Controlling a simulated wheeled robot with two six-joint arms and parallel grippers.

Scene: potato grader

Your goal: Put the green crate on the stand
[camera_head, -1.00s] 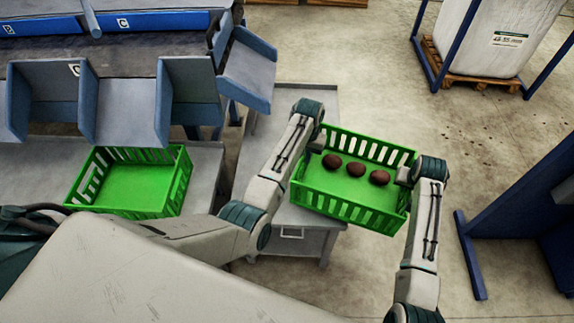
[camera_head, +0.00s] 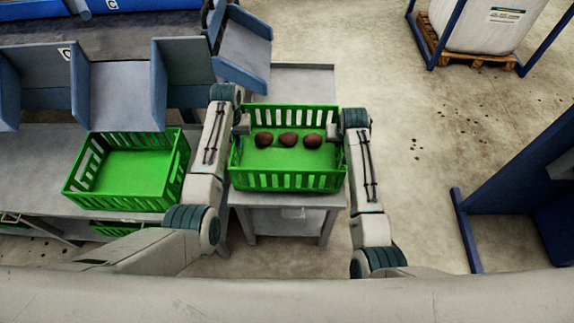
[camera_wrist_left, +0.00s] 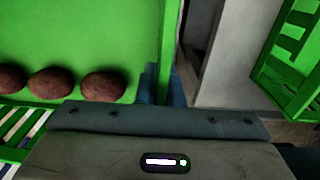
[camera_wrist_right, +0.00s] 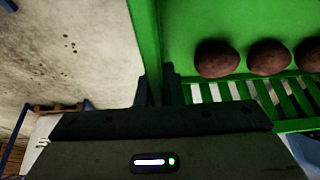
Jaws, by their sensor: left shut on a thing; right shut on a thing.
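The green crate (camera_head: 288,181) holds three dark red-brown potatoes (camera_head: 288,140) in a row. It is level and over the grey stand (camera_head: 302,82), whose top shows behind and in front of it. I cannot tell whether the crate touches the stand. My left gripper (camera_head: 243,124) is shut on the crate's left wall, and my right gripper (camera_head: 334,131) is shut on its right wall. In the left wrist view the fingers (camera_wrist_left: 164,84) straddle the green wall (camera_wrist_left: 172,35); in the right wrist view the fingers (camera_wrist_right: 157,88) do likewise.
A second green crate (camera_head: 125,172), empty, stands on a grey bench (camera_head: 35,170) to the left. Blue-grey chutes (camera_head: 120,95) are behind it, and one (camera_head: 243,55) hangs near the stand's back left. A blue frame (camera_head: 520,200) stands right. Floor between is clear.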

